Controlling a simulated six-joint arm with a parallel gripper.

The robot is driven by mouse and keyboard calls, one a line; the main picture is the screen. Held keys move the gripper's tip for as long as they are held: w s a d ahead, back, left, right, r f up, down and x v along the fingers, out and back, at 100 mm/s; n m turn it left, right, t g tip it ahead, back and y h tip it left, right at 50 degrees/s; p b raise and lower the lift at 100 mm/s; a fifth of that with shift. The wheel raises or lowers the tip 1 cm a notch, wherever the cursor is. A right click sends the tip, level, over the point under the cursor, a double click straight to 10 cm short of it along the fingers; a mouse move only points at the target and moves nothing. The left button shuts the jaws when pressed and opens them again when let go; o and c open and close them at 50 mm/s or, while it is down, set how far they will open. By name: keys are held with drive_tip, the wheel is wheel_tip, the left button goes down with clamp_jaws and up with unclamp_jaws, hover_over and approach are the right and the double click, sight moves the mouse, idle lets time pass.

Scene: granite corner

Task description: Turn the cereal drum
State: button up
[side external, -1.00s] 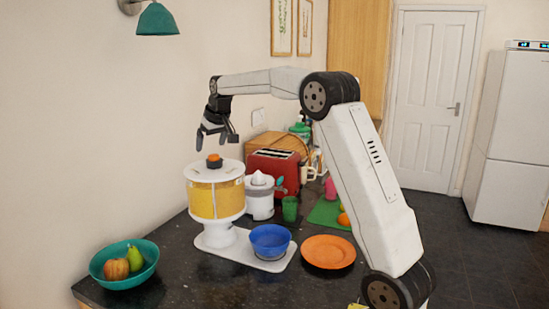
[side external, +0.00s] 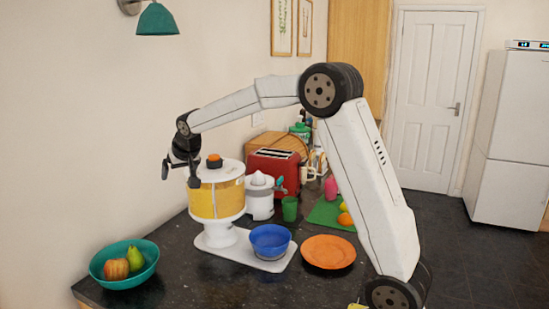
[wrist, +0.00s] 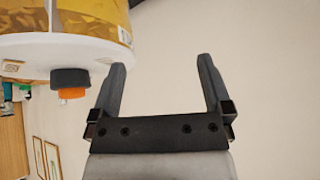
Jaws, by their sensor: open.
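The cereal drum (side external: 217,196) is a yellow-filled cylinder with a white lid and an orange-topped dark knob (side external: 214,161) on top. It stands upright on a white pedestal base (side external: 222,238). A blue bowl (side external: 270,240) sits on the front of that base. My gripper (side external: 180,176) is open and empty at the drum's upper left, fingers pointing down, the right finger overlapping the drum's edge in the picture. In the wrist view the drum (wrist: 75,18) and its knob (wrist: 70,84) show inverted at the upper left, outside the open fingers (wrist: 160,70). I cannot tell whether a finger touches the drum.
A teal bowl with fruit (side external: 130,274) is at front left. A white juicer (side external: 259,197), red toaster (side external: 276,168) and green cup (side external: 289,209) stand behind and right of the drum. An orange plate (side external: 327,252) lies at right. The wall is close on the left.

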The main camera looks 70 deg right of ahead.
drive_tip(key=s+a+f+n+g+y, duration=0.1)
drive_tip(key=s+a+f+n, duration=0.1)
drive_tip(key=s+a+f, duration=0.4)
drive_tip(key=s+a+f+n+g+y, duration=0.1)
drive_tip(key=s+a+f+n, duration=0.1)
drive_tip(key=s+a+f, duration=0.4)
drive_tip(key=shift+s+f, duration=0.25)
drive_tip(key=shift+s, duration=1.9)
drive_tip(key=s+a+f+n+g, duration=0.1)
drive_tip(key=s+f, duration=0.1)
drive_tip(key=s, duration=0.3)
drive_tip(key=s+a+f+g+y, duration=0.1)
drive_tip(key=s+a+f, duration=0.1)
drive_tip(key=s, duration=0.3)
drive_tip(key=shift+s+f+n, duration=0.4)
drive_tip(key=shift+f, duration=0.05)
